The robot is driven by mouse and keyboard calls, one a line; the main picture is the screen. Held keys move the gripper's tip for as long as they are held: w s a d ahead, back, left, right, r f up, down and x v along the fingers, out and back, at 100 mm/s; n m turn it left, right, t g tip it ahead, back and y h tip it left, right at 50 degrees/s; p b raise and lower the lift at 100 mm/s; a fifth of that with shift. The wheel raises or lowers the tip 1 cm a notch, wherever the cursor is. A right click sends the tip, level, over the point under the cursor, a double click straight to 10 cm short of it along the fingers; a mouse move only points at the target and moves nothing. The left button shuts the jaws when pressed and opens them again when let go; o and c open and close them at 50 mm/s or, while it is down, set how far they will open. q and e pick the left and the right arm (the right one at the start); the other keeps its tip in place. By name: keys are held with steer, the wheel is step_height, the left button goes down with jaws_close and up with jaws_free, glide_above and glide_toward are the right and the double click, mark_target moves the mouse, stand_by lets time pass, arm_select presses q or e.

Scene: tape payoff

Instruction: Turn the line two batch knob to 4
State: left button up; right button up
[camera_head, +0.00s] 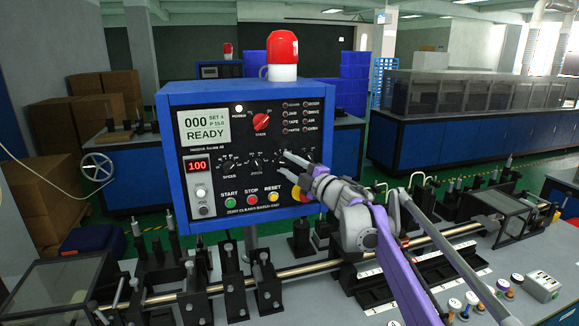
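A blue control box (326,130) with a black face stands in the middle. Below are small dials labelled SPEED (229,166) and PITCH (257,163). The dial to their right is largely hidden by my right gripper; its label and pointer cannot be read. My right gripper (285,163) comes from the lower right, its two fingertips apart at that spot on the panel. I cannot tell whether they touch a knob. My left gripper is not in view. The line number is not legible.
The panel also has a red selector knob (261,121), a green START button (230,203) and a red STOP button (252,199). A red beacon (283,48) stands on top. Metal brackets and a long rod (300,268) lie in front. A second similar box (219,72) stands behind.

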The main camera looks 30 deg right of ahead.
steer(key=shift+s, duration=0.1)
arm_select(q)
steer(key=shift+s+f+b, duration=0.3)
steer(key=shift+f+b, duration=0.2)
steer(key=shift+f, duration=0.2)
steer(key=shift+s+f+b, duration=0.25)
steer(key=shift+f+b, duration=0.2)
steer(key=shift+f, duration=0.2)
arm_select(e)
steer(key=s+d+f, duration=0.1)
steer(key=s, duration=0.9)
steer(key=shift+s+d, duration=0.25)
